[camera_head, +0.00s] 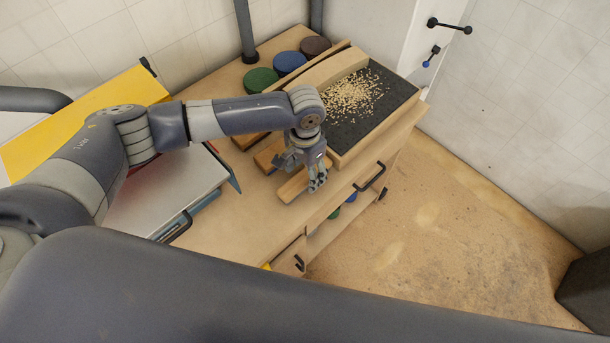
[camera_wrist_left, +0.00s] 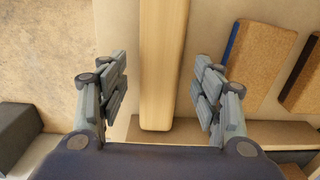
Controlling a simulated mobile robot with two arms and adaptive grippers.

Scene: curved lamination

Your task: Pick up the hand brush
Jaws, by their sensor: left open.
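A long pale wooden bar, which looks like the hand brush (camera_head: 290,189), lies on the wooden bench top beside the dark tray. No bristles show. In the left wrist view the bar (camera_wrist_left: 162,55) runs lengthwise between the two fingers, with a gap on each side. My left gripper (camera_head: 316,184) points down over the bar near the bench's front edge. Its fingers (camera_wrist_left: 160,85) are open and empty. The gripper hides part of the bar in the head view. My right gripper is not in view.
A wood-framed dark tray (camera_head: 398,92) with wood shavings stands right behind the gripper. Cork-like blocks (camera_wrist_left: 262,62) lie beside the bar. Green, blue and brown round lids (camera_head: 261,79) are at the back. A drawer handle (camera_head: 370,177) sticks out in front. The floor (camera_head: 450,220) is clear.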

